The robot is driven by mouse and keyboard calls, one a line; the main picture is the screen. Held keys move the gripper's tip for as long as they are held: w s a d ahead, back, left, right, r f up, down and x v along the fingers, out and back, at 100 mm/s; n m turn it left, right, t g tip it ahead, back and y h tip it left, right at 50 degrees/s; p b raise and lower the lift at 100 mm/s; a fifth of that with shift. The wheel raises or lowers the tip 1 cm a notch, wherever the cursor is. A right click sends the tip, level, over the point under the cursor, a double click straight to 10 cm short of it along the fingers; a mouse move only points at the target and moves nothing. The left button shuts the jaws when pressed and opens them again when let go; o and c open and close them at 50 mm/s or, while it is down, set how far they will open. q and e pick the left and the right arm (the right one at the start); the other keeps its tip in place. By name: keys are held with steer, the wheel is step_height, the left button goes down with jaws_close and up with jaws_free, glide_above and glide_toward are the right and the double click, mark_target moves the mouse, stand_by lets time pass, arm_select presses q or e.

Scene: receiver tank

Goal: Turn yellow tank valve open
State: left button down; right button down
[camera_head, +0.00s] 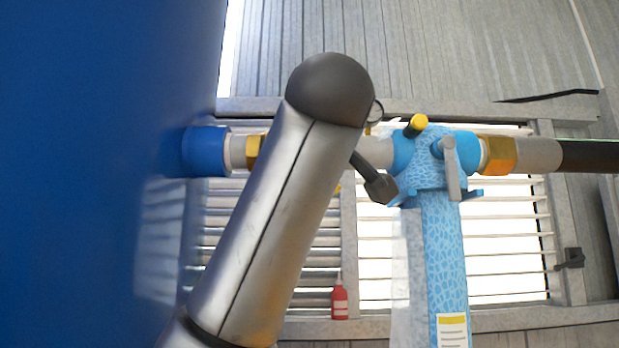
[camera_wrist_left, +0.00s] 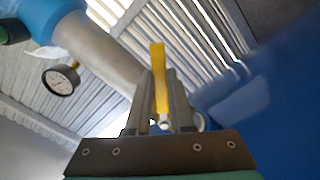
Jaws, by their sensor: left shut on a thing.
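The yellow valve handle (camera_wrist_left: 158,75) stands between the fingers of my left gripper (camera_wrist_left: 161,82) in the left wrist view. The gripper is shut on it, with the handle's end reaching past the fingertips. A grey pipe (camera_wrist_left: 103,52) runs diagonally beside it. In the head view my left arm covers the valve and the gripper, so the handle's angle to the pipe is hard to judge. The big blue tank (camera_head: 90,150) fills the left side, with a blue outlet (camera_head: 205,151) and a brass fitting (camera_head: 254,152) left of my arm. My right gripper does not show.
A light blue filter unit (camera_head: 443,240) with a yellow knob (camera_head: 417,125) hangs in the pipe line to the right. A round gauge (camera_wrist_left: 60,80) sits near the pipe. A brass fitting (camera_head: 497,155) and black hose (camera_head: 590,156) continue right. A red bottle (camera_head: 339,300) stands behind.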

arm_select(q)
steer(key=shift+d+r+n, duration=0.25)
steer(key=shift+r+n, duration=0.2)
steer(key=shift+n, duration=0.25)
steer(key=shift+d+r+n, duration=0.25)
steer(key=shift+r+n, duration=0.2)
steer(key=shift+n, duration=0.25)
steer(key=c, duration=0.8)
jaws_free()
steer(key=s+b, duration=0.5)
steer(key=s, duration=0.7)
steer(key=shift+s, duration=0.1)
steer(key=shift+c, duration=0.2)
